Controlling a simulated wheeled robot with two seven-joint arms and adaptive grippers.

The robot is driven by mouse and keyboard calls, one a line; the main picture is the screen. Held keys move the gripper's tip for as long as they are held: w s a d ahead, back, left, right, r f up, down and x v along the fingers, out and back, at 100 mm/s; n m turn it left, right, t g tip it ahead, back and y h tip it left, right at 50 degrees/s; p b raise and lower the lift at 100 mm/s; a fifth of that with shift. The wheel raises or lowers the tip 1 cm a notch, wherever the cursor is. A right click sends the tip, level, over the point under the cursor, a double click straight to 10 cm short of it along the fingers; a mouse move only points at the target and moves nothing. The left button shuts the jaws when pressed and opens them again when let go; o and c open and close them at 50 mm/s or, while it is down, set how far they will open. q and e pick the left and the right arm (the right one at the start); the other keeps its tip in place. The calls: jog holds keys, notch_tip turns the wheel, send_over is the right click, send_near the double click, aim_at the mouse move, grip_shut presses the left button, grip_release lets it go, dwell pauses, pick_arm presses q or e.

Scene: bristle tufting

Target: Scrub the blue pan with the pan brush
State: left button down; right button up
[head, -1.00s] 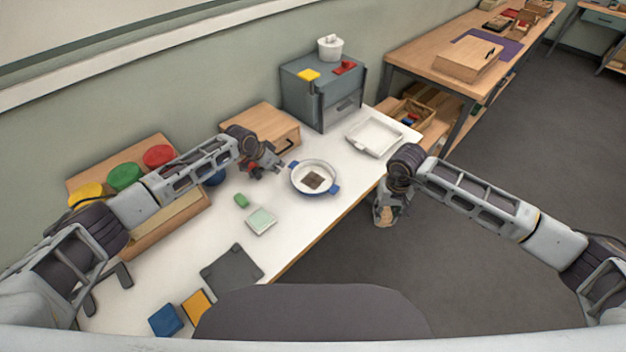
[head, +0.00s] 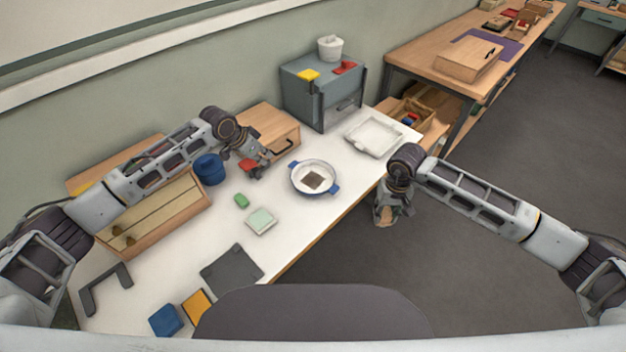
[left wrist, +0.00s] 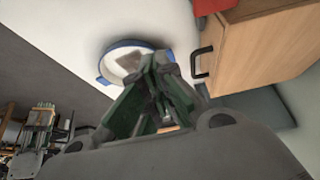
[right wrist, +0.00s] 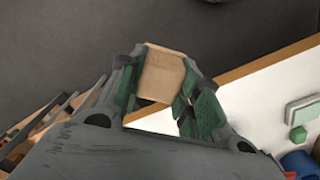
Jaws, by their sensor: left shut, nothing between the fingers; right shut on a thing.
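The blue pan (head: 314,177) sits on the white table, with a white inside, a dark brown patch and two blue handles. It also shows in the left wrist view (left wrist: 104,67), partly behind the fingers. My left gripper (head: 260,171) is shut and empty, left of the pan and apart from it. It also shows in the left wrist view (left wrist: 160,60). My right gripper (head: 382,219) is off the table's front edge, right of the pan, shut on a tan wooden block (right wrist: 163,74), perhaps the pan brush. I cannot see bristles.
A wooden box with a black handle (head: 275,130) and a grey cabinet (head: 310,95) stand behind the pan. A white tray (head: 375,136) is to its right. A green block (head: 241,200), a pale green pad (head: 261,221) and a blue round container (head: 209,170) are to its left.

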pick_arm(q)
jog(key=shift+v, duration=1.15)
jog(key=shift+f, duration=0.1)
